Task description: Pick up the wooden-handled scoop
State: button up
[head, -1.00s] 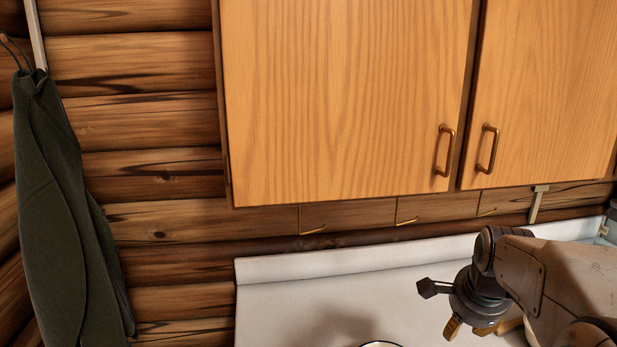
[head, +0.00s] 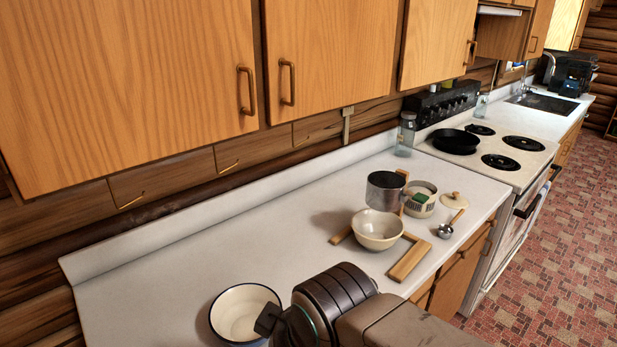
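The wooden-handled scoop (head: 446,230) lies on the white counter, right of centre. Its small metal bowl is nearer me and its short wooden handle points to the back right. It is apart from the cream bowl to its left. The dark wrist of my gripper (head: 322,306) shows at the bottom centre, left of the scoop and nearer the camera. The fingers are hidden, so I cannot see whether they are open or hold anything.
A cream bowl (head: 377,231) sits beside wooden pieces (head: 409,261). A metal pot (head: 384,190), a small container (head: 420,199) and a round lid (head: 454,201) stand behind. A white basin (head: 240,313) is at front left. The stove (head: 476,165) adjoins the counter; cabinets (head: 330,50) hang above.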

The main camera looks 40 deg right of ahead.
aim_at(445, 231)
jog(key=z, duration=2)
jog(key=u, duration=0.25)
